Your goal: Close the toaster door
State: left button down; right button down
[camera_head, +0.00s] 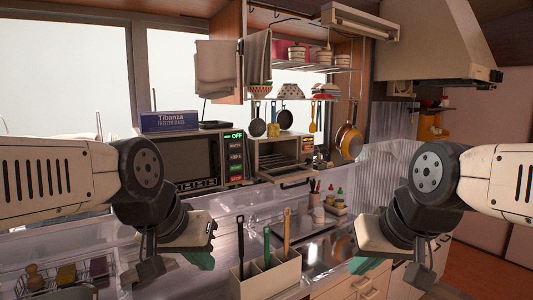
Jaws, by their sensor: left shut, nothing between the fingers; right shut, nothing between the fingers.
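The toaster (282,148) is a small silver oven on the back counter, right of the microwave, in the head view. Its door (288,171) is open, lowered at the front with its handle bar at the outer edge, and the rack inside shows. My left gripper (200,260) is low at the left, in front of the counter and well short of the toaster. My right gripper (364,265) is low at the right, also apart from the toaster. Both are shut and empty, with their fingers partly hidden by my wrists.
The microwave (185,158) stands left of the toaster, with a blue box (169,121) on top. A utensil holder (266,277) with tall utensils stands at the front between my grippers. Small bottles (328,200) stand before the toaster. Pans (286,119) hang above it.

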aim_at(281, 175)
jog(key=i+l+u, duration=0.2)
jog(key=l, duration=0.25)
jog(key=i+j+u, duration=0.2)
jog(key=u, duration=0.2)
jog(key=i+j+u, duration=0.25)
jog(key=u, duration=0.2)
